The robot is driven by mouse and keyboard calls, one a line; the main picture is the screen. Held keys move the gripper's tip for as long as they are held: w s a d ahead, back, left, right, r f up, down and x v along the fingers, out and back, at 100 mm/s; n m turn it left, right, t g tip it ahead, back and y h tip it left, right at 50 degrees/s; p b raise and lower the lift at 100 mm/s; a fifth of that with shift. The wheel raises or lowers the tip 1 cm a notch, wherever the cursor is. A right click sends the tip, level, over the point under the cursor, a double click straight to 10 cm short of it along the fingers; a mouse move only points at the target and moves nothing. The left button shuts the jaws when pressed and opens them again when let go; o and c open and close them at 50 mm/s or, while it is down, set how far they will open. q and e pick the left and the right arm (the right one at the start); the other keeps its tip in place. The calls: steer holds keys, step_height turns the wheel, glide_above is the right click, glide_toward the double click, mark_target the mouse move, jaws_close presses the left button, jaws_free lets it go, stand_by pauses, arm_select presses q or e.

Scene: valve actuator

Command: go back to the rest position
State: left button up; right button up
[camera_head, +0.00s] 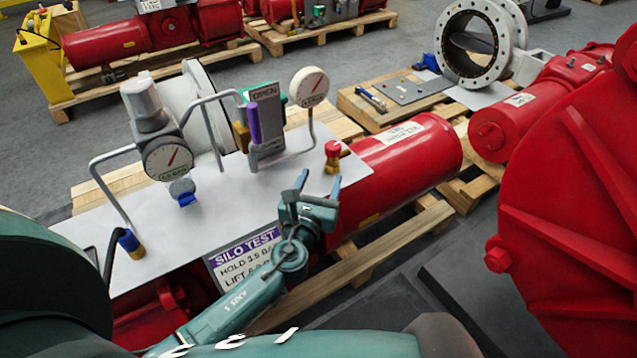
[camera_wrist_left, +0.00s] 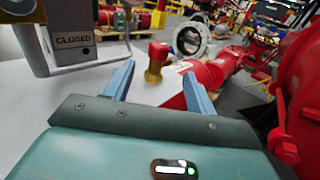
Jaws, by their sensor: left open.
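My left gripper (camera_head: 318,187) is in front of the metal panel (camera_head: 200,230) of the valve actuator, at its right end. Its two blue fingers are apart with nothing between them. In the left wrist view the open fingers (camera_wrist_left: 160,82) point toward a red-capped brass fitting (camera_wrist_left: 157,60), which stands beyond the fingertips. The same red-capped fitting shows in the head view (camera_head: 333,155) just above and apart from the gripper. My right gripper is not in view.
A sign plate (camera_head: 245,260) reading SILO TEST hangs by my left forearm. Gauges (camera_head: 168,158) and bent tubes stand on the panel. A red cylinder (camera_head: 405,160) extends right on a wooden pallet. A large red housing (camera_head: 570,200) fills the right side. Grey floor shows between them.

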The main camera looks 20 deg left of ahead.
arm_select(q)
steer(key=shift+s, duration=0.45)
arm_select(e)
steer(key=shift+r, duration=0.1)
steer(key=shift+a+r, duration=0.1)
arm_select(q)
steer(key=s+d+f+n+g+h+p, duration=0.1)
steer(key=s+f+n+g+h+p, duration=0.1)
steer(key=s+n, duration=0.8)
steer(key=s+d+f+n+g+h+p, duration=0.2)
steer(key=s+n, duration=0.9)
steer(key=n, duration=1.1)
steer(key=f+g+p, duration=0.1)
steer(key=g+p, duration=0.1)
steer(key=g, duration=0.1)
steer(key=shift+s+d+f+h, duration=0.15)
steer(key=shift+s+h, duration=0.05)
steer(key=shift+h, duration=0.1)
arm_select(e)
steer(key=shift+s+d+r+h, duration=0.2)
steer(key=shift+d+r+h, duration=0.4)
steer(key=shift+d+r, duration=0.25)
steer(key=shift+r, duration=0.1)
